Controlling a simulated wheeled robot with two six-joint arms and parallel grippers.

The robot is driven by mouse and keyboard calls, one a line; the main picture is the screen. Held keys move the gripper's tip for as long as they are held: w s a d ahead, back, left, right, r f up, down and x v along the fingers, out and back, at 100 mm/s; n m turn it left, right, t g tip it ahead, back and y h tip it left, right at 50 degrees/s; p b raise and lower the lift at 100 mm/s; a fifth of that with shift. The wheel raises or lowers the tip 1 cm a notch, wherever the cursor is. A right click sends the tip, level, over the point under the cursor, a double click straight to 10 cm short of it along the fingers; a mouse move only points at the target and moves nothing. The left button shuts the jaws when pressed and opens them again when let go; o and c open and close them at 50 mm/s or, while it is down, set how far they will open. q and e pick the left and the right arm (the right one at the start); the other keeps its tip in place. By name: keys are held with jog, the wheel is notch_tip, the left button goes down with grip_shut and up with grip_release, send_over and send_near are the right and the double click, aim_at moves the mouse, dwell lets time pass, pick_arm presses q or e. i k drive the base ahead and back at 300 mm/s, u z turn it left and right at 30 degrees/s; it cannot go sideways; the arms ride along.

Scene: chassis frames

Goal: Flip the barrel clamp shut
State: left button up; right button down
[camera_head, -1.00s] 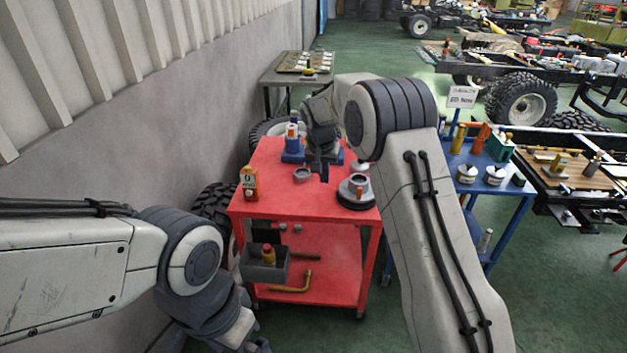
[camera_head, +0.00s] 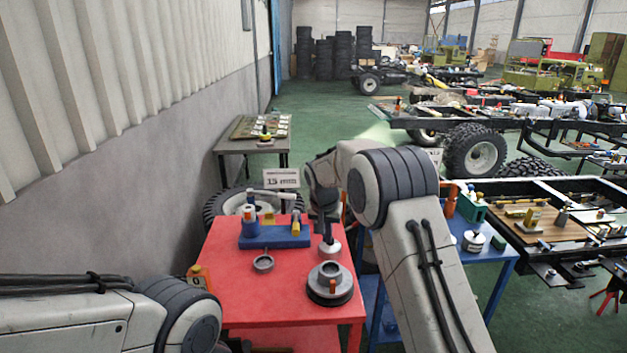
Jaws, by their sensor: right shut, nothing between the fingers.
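A blue clamp fixture (camera_head: 273,238) stands towards the back of the red cart top (camera_head: 232,285). It has a blue upright at its left end and a yellow part at its right end. A pale bar (camera_head: 270,193) shows above it, roughly level, under a sign; whether the bar belongs to the clamp I cannot tell. My right gripper (camera_head: 327,232) is shut and empty, pointing down just right of the fixture, above a small metal knob (camera_head: 328,250). Whether it touches the knob is unclear. My left arm comes in at the lower left; its gripper is out of view.
A grey ring (camera_head: 263,263) and a round dark-based flange (camera_head: 330,285) lie on the cart top. A "15 mm" sign (camera_head: 281,178) and a tyre (camera_head: 228,205) are behind. A blue cart (camera_head: 490,262) stands to the right. The wall is close on the left.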

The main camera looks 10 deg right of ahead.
aim_at(273, 195)
jog(key=z, duration=0.05)
jog(key=i, duration=1.45)
jog(key=u, duration=0.2)
